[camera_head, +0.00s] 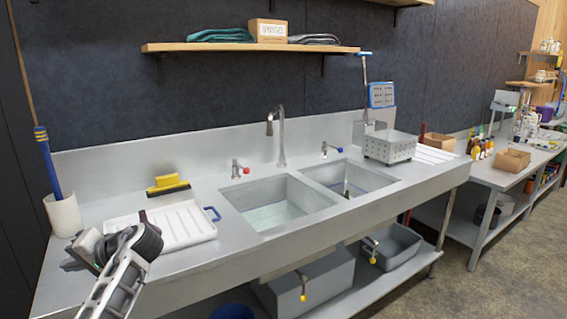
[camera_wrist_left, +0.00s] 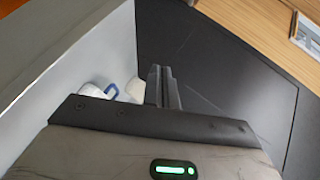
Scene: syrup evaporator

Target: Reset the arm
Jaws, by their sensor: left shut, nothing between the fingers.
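My left gripper (camera_head: 72,264) is over the left end of the steel counter, in front of the white holder and left of the white drainboard tray. In the left wrist view my left gripper (camera_wrist_left: 163,72) has its two dark fingers together with nothing between them. Dark wall panelling fills much of that view beyond the fingers. My right gripper is in neither view.
The steel sink counter (camera_head: 100,210) has two basins. A white tray (camera_head: 175,224), a yellow brush (camera_head: 168,184) and a white holder (camera_head: 63,214) with a blue-handled tool stand near my left arm. A perforated basket (camera_head: 389,147) stands farther right. A wooden shelf (camera_head: 215,47) hangs above.

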